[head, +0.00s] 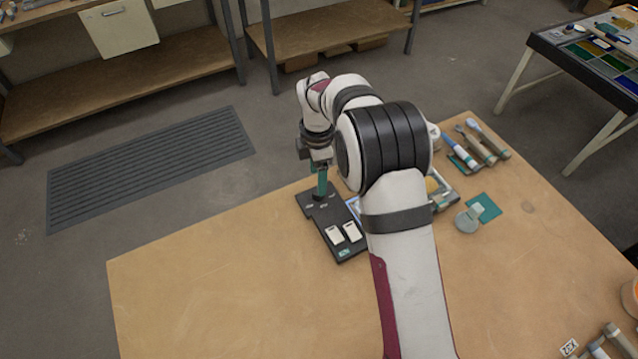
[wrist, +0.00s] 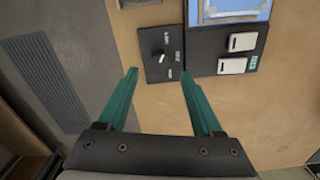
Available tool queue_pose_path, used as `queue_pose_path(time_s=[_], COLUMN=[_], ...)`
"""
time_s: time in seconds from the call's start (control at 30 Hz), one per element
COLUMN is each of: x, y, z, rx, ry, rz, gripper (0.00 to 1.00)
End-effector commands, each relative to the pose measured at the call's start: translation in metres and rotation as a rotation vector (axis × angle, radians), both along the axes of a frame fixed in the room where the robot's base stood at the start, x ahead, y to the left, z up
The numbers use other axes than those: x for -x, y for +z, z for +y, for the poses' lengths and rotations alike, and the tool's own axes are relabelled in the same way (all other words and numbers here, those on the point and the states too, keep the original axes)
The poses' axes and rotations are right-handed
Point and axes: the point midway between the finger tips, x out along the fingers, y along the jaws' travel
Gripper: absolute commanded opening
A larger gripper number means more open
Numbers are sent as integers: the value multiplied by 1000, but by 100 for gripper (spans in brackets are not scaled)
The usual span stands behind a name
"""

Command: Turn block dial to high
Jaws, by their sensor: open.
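The block dial (wrist: 150,66) is a dark square plate with a small knob (wrist: 161,54) with a light pointer mark, and small white labels around it that are too blurred to read. In the wrist view it lies just beyond and between my open fingertips. My gripper (wrist: 160,72) has two teal fingers spread apart with nothing between them. In the head view my gripper (head: 320,186) points down over the far end of the dark panel, where the dial plate (head: 309,207) is partly hidden. I cannot tell the gripper's height above the knob.
A dark panel with two white rocker switches (wrist: 242,42) adjoins the dial plate. A blue-edged tray (wrist: 232,10) lies beside it. Several tools (head: 475,142) and a teal square (head: 488,207) lie to the right. The left part of the wooden table (head: 220,290) is clear.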

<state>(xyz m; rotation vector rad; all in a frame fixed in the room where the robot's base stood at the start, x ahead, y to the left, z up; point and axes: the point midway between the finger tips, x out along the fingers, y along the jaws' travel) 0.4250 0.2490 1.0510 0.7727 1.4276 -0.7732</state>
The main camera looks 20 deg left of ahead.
Motion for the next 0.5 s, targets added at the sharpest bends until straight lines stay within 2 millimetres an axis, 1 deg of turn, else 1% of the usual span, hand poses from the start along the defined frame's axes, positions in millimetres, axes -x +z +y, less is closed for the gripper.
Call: queue_pose_path(time_s=[0.03, 0.1, 0.2, 0.33, 0.5], x=[1, 1, 0, 0, 0], y=[-13, -28, -43, -52, -54], z=[-1, -1, 0, 0, 0], rx=[1, 2, 1, 0, -1], ry=[-2, -1, -3, -4, -3], rz=[4, 3, 2, 0, -1], gripper=[67, 67, 67, 67, 67])
